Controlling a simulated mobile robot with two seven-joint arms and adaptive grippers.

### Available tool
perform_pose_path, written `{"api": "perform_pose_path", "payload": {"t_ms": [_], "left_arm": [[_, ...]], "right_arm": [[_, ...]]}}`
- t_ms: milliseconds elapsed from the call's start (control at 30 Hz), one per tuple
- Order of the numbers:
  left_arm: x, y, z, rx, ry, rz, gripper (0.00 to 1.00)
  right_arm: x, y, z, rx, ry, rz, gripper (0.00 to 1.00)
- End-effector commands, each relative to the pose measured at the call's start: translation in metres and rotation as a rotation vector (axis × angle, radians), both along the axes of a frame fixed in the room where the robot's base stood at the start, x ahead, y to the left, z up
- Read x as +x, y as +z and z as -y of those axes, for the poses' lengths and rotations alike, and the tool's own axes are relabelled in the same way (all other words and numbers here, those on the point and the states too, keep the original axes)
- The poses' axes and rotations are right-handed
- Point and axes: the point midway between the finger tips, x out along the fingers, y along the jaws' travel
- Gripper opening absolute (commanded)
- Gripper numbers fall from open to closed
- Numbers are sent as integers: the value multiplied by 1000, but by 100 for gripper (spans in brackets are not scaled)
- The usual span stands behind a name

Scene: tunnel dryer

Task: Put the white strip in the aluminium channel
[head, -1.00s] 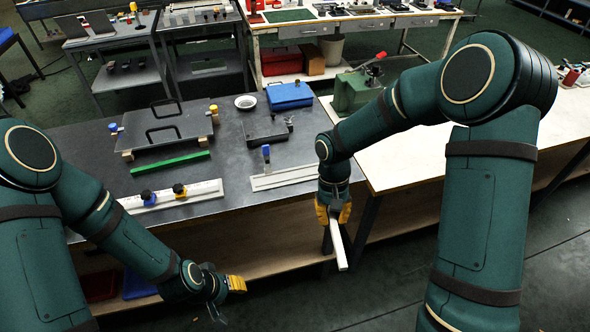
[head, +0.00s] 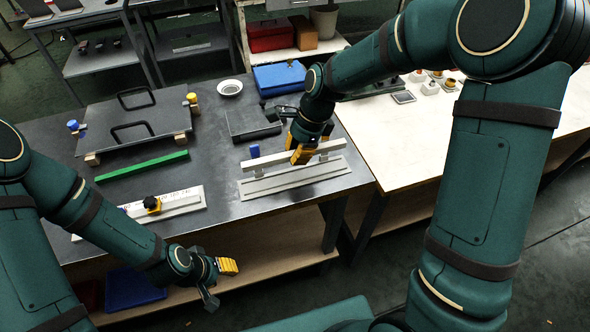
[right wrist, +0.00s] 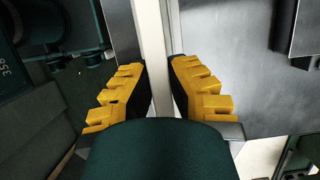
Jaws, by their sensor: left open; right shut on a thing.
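The white strip (head: 265,159) is held in my right gripper (head: 301,153), level and lengthwise along the aluminium channel (head: 290,182). In the head view it appears just behind and above the channel; whether any part touches it is unclear. In the right wrist view the strip (right wrist: 152,50) runs between the yellow fingers of my right gripper (right wrist: 161,90), which are shut on it. The channel lies near the front right edge of the dark table. My left gripper (head: 219,281) is open and empty, low in front of the table.
A blue knob (head: 255,151) stands behind the strip's left part. A green bar (head: 142,166), a white ruled rail (head: 181,201) and a plate with handles (head: 135,125) lie to the left. A blue box (head: 279,77) and white bowl (head: 230,88) are behind.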

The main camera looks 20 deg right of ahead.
Motion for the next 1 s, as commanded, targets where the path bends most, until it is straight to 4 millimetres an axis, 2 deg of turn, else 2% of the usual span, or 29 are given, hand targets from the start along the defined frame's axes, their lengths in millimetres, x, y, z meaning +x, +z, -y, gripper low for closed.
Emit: {"api": "perform_pose_path", "payload": {"t_ms": [33,267,500,1000], "left_arm": [[1,-4,0,0,1,2,43],[2,-7,0,1,1,5,43],[3,-16,0,1,2,9,43],[4,-18,-1,1,3,10,43]], "right_arm": [[0,-11,0,0,0,-2,0],[0,-28,0,0,2,0,0],[-1,-59,0,-1,4,-2,0],[0,-67,0,0,5,2,0]]}}
